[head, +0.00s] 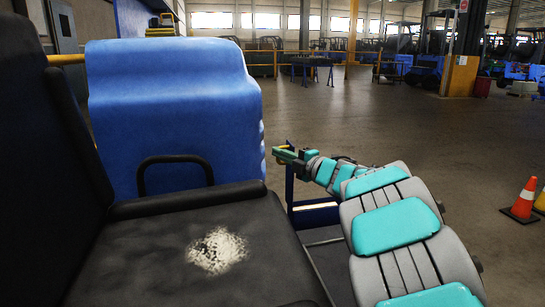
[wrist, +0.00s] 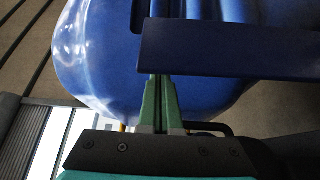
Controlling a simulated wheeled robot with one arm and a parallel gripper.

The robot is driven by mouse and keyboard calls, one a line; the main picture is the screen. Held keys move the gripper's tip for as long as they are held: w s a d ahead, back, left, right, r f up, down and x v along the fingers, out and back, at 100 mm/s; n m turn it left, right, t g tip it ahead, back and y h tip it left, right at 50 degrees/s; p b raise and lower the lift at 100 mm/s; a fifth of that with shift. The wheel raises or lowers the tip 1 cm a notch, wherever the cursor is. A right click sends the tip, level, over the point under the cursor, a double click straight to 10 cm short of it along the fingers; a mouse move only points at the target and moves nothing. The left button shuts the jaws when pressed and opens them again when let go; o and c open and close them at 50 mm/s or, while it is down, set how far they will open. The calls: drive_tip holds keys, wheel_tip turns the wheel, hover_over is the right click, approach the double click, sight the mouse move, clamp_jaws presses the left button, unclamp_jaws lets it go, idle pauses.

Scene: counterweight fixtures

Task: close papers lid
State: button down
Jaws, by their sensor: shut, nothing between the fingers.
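My gripper (head: 281,155) reaches past the right side of the large blue counterweight (head: 165,95) in the head view. In the wrist view the green fingers of my gripper (wrist: 163,78) are together and empty. Their tips are at the lower edge of a flat dark blue panel (wrist: 235,50), which may be the papers lid. The tips look close to it; I cannot tell whether they touch. Rounded blue bodywork (wrist: 95,50) lies behind. No papers show, and the lid cannot be made out in the head view.
A black seat (head: 130,250) with a worn pale patch and a black hoop handle (head: 172,160) stand in front of the counterweight. A dark blue post (head: 290,185) is beside my arm. An orange cone (head: 524,200) stands at right; the floor between is clear.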

drive_tip(key=w+d+f+m+t+h, duration=0.1)
drive_tip(key=w+d+f+m+t, duration=0.1)
drive_tip(key=d+m, duration=0.3)
drive_tip(key=w+d+f+m+t+p, duration=0.1)
drive_tip(key=d+f+m+t, duration=0.2)
drive_tip(key=d+m, duration=0.3)
drive_tip(key=w+d+f+m+t+h, duration=0.1)
drive_tip(key=w+d+f+m+t, duration=0.1)
drive_tip(key=d+m, duration=0.3)
drive_tip(key=shift+w+d+f+m+t+h+p, duration=0.35)
drive_tip(key=shift+d+f+t, duration=0.45)
drive_tip(key=shift+d, duration=0.9)
drive_tip(key=shift+r, duration=0.15)
